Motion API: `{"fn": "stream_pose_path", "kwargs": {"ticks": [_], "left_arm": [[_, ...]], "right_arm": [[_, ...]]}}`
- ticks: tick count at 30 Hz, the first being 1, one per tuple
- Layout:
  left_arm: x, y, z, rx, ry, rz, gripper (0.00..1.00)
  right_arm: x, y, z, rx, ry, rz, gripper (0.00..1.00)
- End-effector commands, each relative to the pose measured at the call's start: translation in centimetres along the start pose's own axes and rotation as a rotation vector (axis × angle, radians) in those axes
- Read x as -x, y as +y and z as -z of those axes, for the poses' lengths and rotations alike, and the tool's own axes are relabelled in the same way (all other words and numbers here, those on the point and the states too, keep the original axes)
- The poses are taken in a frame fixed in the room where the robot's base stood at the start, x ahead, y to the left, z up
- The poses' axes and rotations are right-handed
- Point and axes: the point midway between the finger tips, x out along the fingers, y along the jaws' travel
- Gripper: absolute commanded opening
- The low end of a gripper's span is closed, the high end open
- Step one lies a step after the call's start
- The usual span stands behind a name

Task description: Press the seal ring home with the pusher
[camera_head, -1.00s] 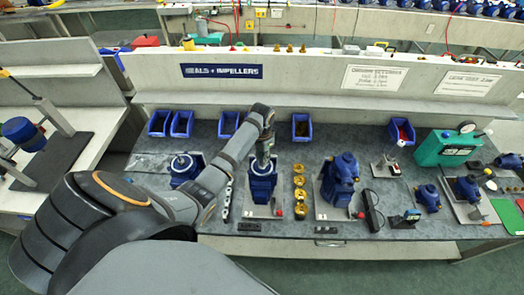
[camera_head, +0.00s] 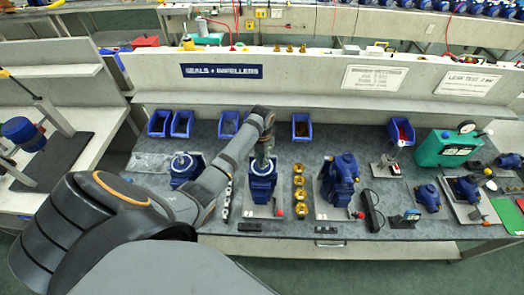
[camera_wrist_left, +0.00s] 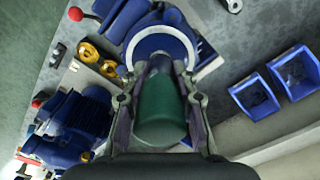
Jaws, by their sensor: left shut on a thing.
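My left gripper (camera_head: 264,149) is shut on the green pusher (camera_wrist_left: 160,112). It holds the pusher over the blue pump housing (camera_head: 262,184) in the middle of the bench. In the left wrist view, the pusher's grey end (camera_wrist_left: 160,66) points at the pale round face (camera_wrist_left: 182,43) of the blue housing. I cannot tell whether the end touches anything. The seal ring cannot be made out; the pusher and gripper cover the middle of that face. My right gripper is not in view.
Several brass parts (camera_head: 299,195) stand just right of the housing, and a larger blue pump (camera_head: 341,180) is beyond them. Another blue housing (camera_head: 181,170) is to the left. Blue bins (camera_head: 302,128) line the back. The bench front has some clear room.

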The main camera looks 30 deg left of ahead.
Motion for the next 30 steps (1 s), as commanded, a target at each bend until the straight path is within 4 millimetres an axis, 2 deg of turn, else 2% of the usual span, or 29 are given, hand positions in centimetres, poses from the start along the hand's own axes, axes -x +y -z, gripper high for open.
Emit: {"fn": "stream_pose_path", "kwargs": {"ticks": [30], "left_arm": [[0.01,-0.03,0.08,0.000,0.002,0.001,0.00]], "right_arm": [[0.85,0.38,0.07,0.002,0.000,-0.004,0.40]]}}
